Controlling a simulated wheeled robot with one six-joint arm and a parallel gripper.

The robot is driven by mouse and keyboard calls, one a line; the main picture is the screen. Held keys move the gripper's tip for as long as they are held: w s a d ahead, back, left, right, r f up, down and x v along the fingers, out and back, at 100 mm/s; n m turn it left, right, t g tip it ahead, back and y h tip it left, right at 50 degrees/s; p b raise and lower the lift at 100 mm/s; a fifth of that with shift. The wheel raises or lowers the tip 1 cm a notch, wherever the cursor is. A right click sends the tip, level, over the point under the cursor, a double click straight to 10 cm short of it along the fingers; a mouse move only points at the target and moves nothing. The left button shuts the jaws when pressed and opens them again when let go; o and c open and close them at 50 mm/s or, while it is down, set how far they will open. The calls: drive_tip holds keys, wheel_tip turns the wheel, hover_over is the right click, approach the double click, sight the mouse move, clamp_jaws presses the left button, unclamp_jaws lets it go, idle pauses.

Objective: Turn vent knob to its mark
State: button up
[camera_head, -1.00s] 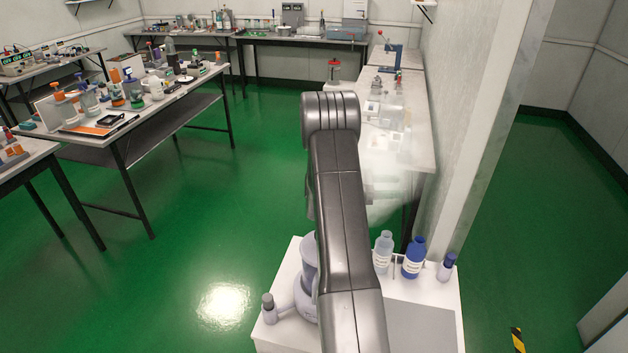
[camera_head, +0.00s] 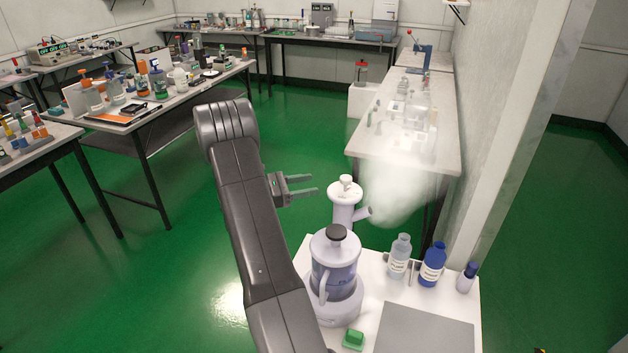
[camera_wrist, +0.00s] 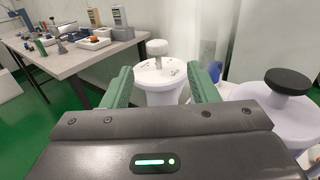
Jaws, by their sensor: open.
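The vent knob (camera_head: 346,180) is a small white knob on top of a pale, upright vessel (camera_head: 344,213) with an angled spout, on the white stand. White mist (camera_head: 398,190) shows by the spout. In the wrist view the knob (camera_wrist: 157,47) stands on the vessel's round lid, with small dark marks (camera_wrist: 172,71) too small to read. My gripper (camera_head: 314,184) is open and empty, left of the knob in the head view. In the wrist view its green fingers (camera_wrist: 160,84) are spread, with the knob beyond and between them.
A jug-like vessel with a black knob (camera_head: 335,232) stands close in front. A clear bottle (camera_head: 399,257), a blue bottle (camera_head: 432,264) and a small capped bottle (camera_head: 467,278) stand to the right. A green block (camera_head: 353,339) lies at the front. A bench (camera_head: 437,140) stands behind.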

sight(343, 179)
drive_tip(key=x, duration=0.6)
drive_tip(key=p+x, duration=0.1)
drive_tip(key=x, duration=0.5)
drive_tip(key=shift+w+d, duration=0.3)
drive_tip(key=shift+w, duration=0.05)
drive_tip(key=shift+c, duration=0.2)
drive_tip(key=c, duration=0.9)
drive_tip(key=shift+d+f+n+t+y+b, duration=0.15)
drive_tip(key=shift+n+t+y+b, duration=0.55)
drive_tip(key=shift+n+t+b, duration=0.9)
drive_tip(key=n+t+y+b, duration=0.1)
drive_tip(key=t, duration=0.2)
drive_tip(key=shift+y, duration=0.3)
drive_tip(key=shift+n, duration=0.3)
drive_tip(key=shift+t, duration=0.4)
